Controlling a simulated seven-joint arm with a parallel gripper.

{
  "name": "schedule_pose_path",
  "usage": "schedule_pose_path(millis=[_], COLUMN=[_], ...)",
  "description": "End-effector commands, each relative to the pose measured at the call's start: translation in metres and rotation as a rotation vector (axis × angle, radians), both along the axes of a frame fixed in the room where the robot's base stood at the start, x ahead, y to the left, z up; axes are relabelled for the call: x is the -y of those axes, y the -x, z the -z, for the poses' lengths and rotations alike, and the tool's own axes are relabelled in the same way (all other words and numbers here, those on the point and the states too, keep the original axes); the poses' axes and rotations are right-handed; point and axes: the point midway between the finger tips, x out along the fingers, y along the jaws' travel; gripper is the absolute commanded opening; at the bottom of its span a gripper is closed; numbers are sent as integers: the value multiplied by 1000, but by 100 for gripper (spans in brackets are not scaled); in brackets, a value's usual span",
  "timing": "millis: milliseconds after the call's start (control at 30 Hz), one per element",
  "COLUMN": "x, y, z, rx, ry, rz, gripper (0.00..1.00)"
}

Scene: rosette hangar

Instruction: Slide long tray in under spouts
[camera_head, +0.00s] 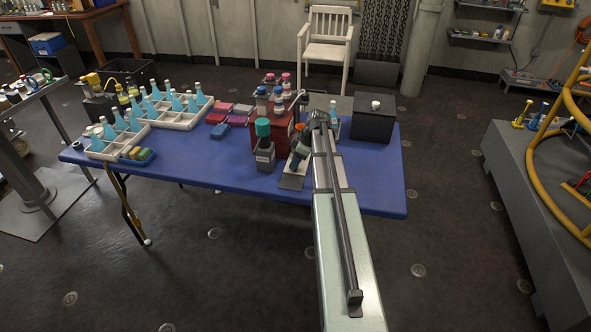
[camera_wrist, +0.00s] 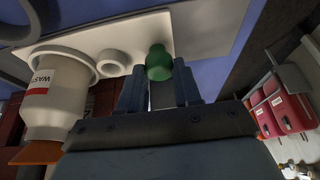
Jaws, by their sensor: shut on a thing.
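A pale, flat tray (camera_head: 292,183) lies on the blue table, partly hidden by my arm. In the wrist view a white flat piece (camera_wrist: 120,35), which looks like the long tray, lies just beyond my fingers. It carries a white ring and a green knob (camera_wrist: 158,64). My gripper (camera_head: 298,160) is low over the table at the tray. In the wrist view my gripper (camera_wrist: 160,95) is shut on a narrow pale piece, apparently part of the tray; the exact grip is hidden. A red box (camera_head: 268,135) with several capped bottles stands beside it; any spouts are hard to make out.
A labelled white bottle (camera_wrist: 52,95) is near in the wrist view. A dark box (camera_head: 373,118) stands at right. White crates (camera_head: 177,122) of blue bottles stand left. The table's front right is clear.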

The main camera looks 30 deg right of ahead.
Motion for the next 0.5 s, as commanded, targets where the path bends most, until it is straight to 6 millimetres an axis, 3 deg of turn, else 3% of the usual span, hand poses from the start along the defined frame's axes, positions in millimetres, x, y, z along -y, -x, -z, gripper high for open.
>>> schedule_pose_path(millis=[500], x=[15], y=[-16], z=[0], rx=[1], ry=[-1], rz=[0], gripper=[14])
